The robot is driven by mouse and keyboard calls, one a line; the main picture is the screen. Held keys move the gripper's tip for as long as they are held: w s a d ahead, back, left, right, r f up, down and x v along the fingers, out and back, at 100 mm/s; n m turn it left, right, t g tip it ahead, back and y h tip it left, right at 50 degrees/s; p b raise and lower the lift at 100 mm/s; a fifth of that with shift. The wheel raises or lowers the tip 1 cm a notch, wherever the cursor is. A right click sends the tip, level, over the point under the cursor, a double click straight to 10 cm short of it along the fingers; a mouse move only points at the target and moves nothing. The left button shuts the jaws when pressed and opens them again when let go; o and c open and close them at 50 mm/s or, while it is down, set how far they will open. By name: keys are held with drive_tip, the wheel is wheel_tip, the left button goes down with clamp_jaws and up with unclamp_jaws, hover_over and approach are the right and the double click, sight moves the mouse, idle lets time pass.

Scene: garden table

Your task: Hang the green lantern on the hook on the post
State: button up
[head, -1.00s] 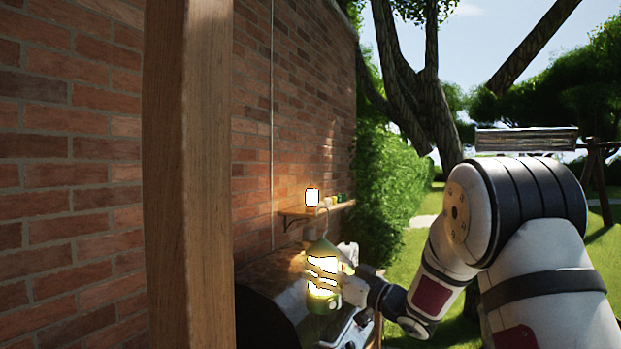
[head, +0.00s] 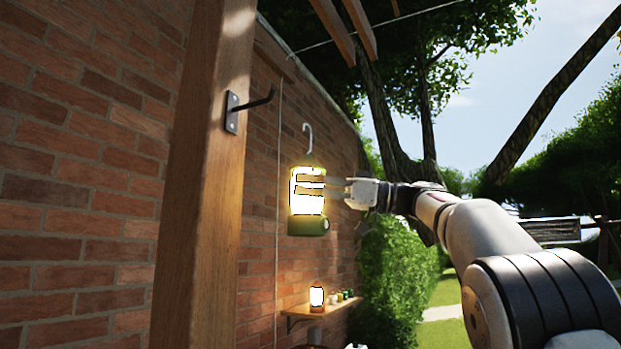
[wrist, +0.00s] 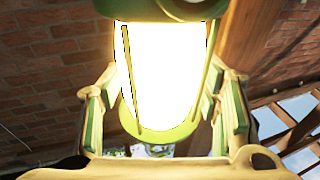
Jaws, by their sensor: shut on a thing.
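The lit green lantern (head: 308,226) hangs upright in the air in the head view, with a pale hanger loop (head: 308,139) on top. My gripper (head: 330,192) reaches in from the right and is shut on the lantern's body. In the wrist view the glowing lantern (wrist: 165,75) fills the middle, between the two fingers of my gripper (wrist: 165,105). The dark hook (head: 262,101) juts to the right from a plate on the wooden post (head: 205,200). The lantern's loop is to the right of the hook and a little lower in the picture, apart from it.
A brick wall (head: 80,200) runs behind the post. A wooden shelf (head: 318,309) below carries another small lit lantern (head: 317,297) and several small items. Wooden beams (head: 345,25) cross overhead. The air between the lantern and the post looks clear.

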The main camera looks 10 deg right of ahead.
drive_tip(key=shift+s+a+r, duration=0.25)
drive_tip(key=shift+s+r, duration=0.35)
drive_tip(key=shift+r, duration=0.15)
drive_tip(key=shift+s+a+r+p, duration=0.1)
drive_tip(key=shift+s+a+p, duration=0.2)
drive_tip(key=shift+s+a, duration=0.15)
drive_tip(key=s+a+f+b, duration=0.2)
drive_tip(key=s+a, duration=0.7)
drive_tip(key=s, duration=0.2)
drive_tip(key=shift+s+f+b, duration=0.2)
drive_tip(key=shift+s+b, duration=0.1)
drive_tip(key=shift+b, duration=0.05)
idle(0.4)
drive_tip(key=shift+d, duration=0.1)
drive_tip(key=o, duration=1.6)
drive_tip(key=shift+f, duration=0.1)
